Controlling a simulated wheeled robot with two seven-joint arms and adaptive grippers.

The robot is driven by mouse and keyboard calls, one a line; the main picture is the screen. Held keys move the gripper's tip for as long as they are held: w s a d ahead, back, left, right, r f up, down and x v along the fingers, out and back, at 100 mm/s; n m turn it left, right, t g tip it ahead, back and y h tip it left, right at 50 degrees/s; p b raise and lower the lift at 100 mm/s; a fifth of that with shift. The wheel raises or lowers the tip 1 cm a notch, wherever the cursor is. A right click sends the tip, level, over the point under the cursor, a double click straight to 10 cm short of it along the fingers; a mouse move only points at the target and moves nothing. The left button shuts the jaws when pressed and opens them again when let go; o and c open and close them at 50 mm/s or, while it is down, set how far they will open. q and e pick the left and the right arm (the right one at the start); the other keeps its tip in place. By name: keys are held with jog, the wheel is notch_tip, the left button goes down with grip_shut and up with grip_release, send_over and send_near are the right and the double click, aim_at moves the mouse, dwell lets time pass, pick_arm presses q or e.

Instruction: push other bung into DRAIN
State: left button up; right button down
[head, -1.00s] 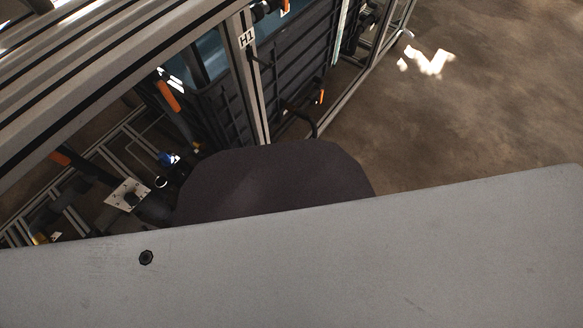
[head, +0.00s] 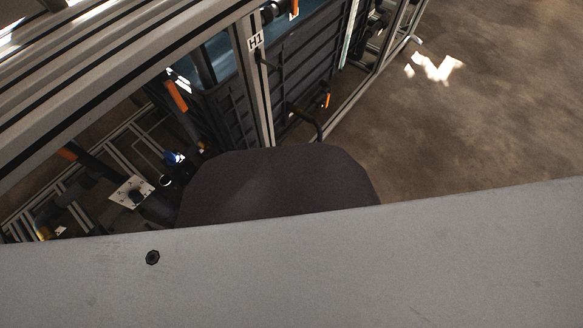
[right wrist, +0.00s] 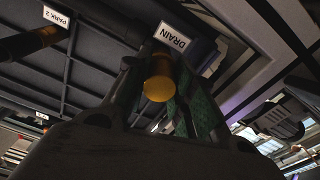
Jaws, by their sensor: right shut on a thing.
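In the right wrist view, a yellow-gold round bung (right wrist: 158,86) sits between the dark fingers of my right gripper (right wrist: 160,72). The gripper is shut on it, and green pads show on the inner side of the right finger. The white DRAIN label (right wrist: 173,37) is just beyond the bung, on a dark ribbed panel. The drain opening itself is hidden behind the bung and fingers, so I cannot tell whether the bung touches it. My left gripper is not in view.
In the head view, a metal frame post carries an H1 label (head: 256,40) beside a dark ribbed bin (head: 300,65). Open floor (head: 480,100) lies to the right.

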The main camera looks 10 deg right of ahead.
jog(key=c, duration=1.1)
grip_release()
jog(key=shift+p+v, duration=0.85)
jog(key=shift+v, duration=2.65)
jog(key=shift+r, duration=0.1)
jog(key=shift+s+d, duration=0.1)
jog(key=shift+v, duration=5.85)
jog(key=shift+d, duration=0.1)
